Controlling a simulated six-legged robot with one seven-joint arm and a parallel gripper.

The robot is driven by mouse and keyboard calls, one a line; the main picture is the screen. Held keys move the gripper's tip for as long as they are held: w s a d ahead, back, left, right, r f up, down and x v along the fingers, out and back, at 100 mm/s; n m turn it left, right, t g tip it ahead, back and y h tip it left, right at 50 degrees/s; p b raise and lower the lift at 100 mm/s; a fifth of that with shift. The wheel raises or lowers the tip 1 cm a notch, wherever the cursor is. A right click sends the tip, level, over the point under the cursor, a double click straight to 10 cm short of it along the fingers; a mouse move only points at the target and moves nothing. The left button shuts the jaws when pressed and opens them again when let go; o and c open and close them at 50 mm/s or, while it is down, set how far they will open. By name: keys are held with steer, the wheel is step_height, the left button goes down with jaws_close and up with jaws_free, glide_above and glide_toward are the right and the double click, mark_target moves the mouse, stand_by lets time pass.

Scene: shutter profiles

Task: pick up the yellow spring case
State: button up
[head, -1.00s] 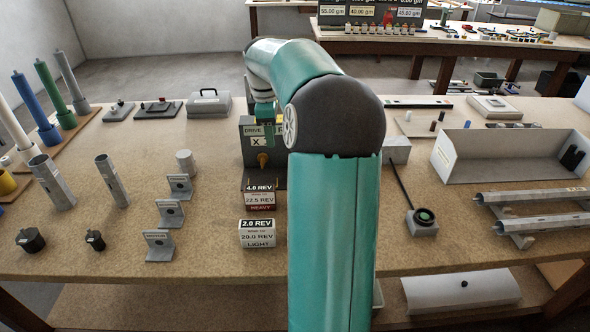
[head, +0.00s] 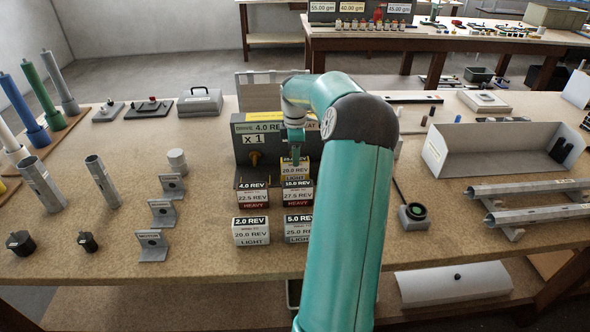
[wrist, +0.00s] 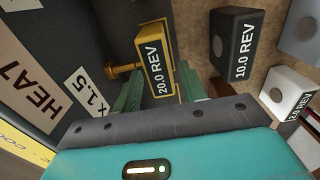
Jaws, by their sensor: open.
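In the wrist view my gripper (wrist: 160,88) is open, one green finger to each side of the case's near end. I cannot tell whether either finger touches it.
Grey brackets (head: 160,212) stand left on the table. An open grey tray (head: 495,165) is at right.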

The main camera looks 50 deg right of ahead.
mark_target(295, 169)
step_height(295, 169, down, 5)
steer(key=shift+w+d+f, duration=0.1)
steer(key=shift+w, duration=0.05)
steer(key=c, duration=0.9)
steer(key=shift+r, duration=0.25)
